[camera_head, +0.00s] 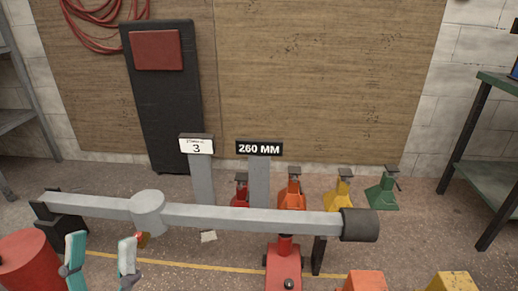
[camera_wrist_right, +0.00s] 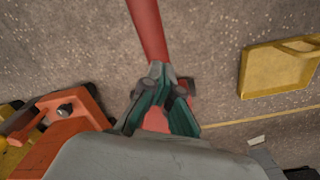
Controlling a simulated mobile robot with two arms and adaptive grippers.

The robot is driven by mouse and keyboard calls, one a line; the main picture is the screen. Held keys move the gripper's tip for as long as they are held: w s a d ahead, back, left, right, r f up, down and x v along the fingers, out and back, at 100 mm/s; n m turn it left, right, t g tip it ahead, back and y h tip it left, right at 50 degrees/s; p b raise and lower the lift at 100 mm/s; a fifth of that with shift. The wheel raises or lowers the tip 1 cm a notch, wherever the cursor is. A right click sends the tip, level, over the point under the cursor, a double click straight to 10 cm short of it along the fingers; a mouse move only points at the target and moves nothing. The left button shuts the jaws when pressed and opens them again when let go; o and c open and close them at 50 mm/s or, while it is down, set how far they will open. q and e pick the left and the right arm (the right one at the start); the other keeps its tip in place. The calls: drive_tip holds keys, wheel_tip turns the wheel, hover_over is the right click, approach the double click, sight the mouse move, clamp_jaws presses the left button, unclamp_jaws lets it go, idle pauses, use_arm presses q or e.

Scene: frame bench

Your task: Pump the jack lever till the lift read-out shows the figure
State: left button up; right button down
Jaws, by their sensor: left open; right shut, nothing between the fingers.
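The red jack (camera_head: 284,268) stands under a grey beam (camera_head: 255,217) in the head view. A black sign (camera_head: 259,148) reads 260 MM. A white placard (camera_head: 197,146) shows 3 under small print I cannot read. In the right wrist view a red bar (camera_wrist_right: 148,30), apparently the lever, runs down from the top edge towards my right gripper (camera_wrist_right: 159,73). That gripper is shut with nothing held; red also shows between its finger links. My left gripper (camera_head: 101,250) is open and empty at the lower left, in front of the beam.
A red drum (camera_head: 30,262) stands at the far left. Small red (camera_head: 240,192), orange (camera_head: 291,192), yellow (camera_head: 338,195) and green (camera_head: 382,195) stands line up behind the beam. A green-topped shelf (camera_head: 492,165) is at right. A yellow tray (camera_wrist_right: 278,70) lies on the floor.

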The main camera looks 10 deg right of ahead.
wheel_tip(320, 180, up, 2)
drive_tip(key=shift+s+p, duration=0.1)
drive_tip(key=shift+p, duration=0.95)
use_arm(q)
drive_tip(key=w+f+g+y+p, duration=0.2)
drive_tip(key=w+f+g+y, duration=0.35)
drive_tip(key=f+g, duration=0.7)
use_arm(e)
drive_tip(key=shift+r, duration=0.85)
drive_tip(key=shift+r+p, duration=0.95)
drive_tip(key=shift+p, duration=0.2)
drive_tip(key=shift+r+p, duration=0.8)
drive_tip(key=shift+p, duration=0.1)
use_arm(q)
drive_tip(key=s+a+f+g+y, duration=0.1)
drive_tip(key=s+a+f+g, duration=0.1)
drive_tip(key=s+f+g, duration=0.2)
drive_tip(key=s+a+f+n+g, duration=0.1)
drive_tip(key=s+a+f+g, duration=0.2)
drive_tip(key=f, duration=0.7)
drive_tip(key=s+g, duration=0.2)
drive_tip(key=s, duration=0.2)
drive_tip(key=shift+a+f+y, duration=0.3)
drive_tip(key=shift+f+y, duration=0.05)
